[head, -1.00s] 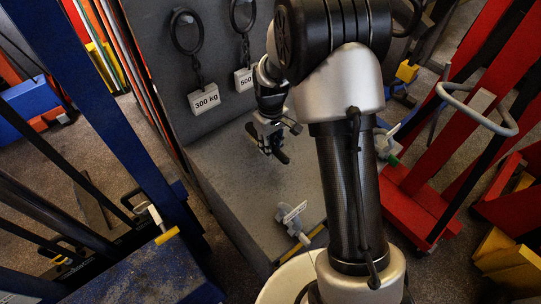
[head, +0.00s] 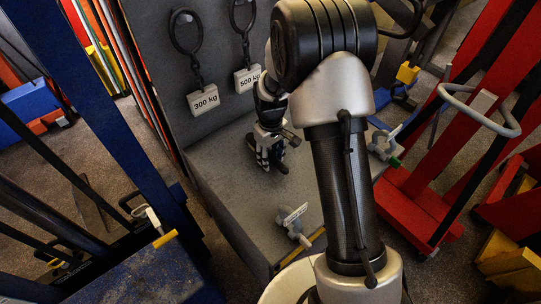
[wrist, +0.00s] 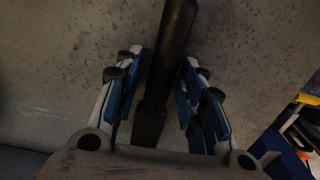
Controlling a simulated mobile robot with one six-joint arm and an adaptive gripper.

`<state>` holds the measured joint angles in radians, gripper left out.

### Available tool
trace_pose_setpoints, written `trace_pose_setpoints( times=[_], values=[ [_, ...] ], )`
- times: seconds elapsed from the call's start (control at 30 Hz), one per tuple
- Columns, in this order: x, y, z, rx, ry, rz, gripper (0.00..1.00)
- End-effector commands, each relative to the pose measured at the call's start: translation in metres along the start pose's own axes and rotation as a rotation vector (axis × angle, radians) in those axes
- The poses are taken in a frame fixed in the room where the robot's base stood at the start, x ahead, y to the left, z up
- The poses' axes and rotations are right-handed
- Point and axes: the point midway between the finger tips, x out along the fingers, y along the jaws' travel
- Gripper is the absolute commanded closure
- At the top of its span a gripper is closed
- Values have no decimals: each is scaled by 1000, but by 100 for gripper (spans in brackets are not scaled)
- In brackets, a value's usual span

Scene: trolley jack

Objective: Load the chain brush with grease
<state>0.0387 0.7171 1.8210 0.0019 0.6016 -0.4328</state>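My gripper (head: 268,160) hangs above the grey bench top, below the weight tags. In the wrist view its blue-padded fingers (wrist: 165,100) stand on both sides of a long dark handle-like thing (wrist: 174,40) and appear to close on it. I cannot identify any grease.
The grey bench top (head: 225,170) is mostly clear. A back panel (head: 165,75) carries tags marked 300 kg (head: 203,99) and 500 kg (head: 247,78). Another grey fitting with a green tip (head: 385,147) is at right. A blue frame (head: 125,130) stands left, a red frame (head: 425,185) right.

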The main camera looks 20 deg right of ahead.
Motion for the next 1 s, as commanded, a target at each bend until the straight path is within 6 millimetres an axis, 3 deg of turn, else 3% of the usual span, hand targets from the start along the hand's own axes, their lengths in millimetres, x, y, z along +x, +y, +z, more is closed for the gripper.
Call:
trace_pose_setpoints(
  times=[0.3,0.43,0.8,1.0],
  values=[
    [-1,0,0,0,0,0,59],
    [-11,0,-1,0,2,1,59],
    [-88,0,-1,0,4,2,59],
    [-116,0,-1,0,2,1,59]
  ],
)
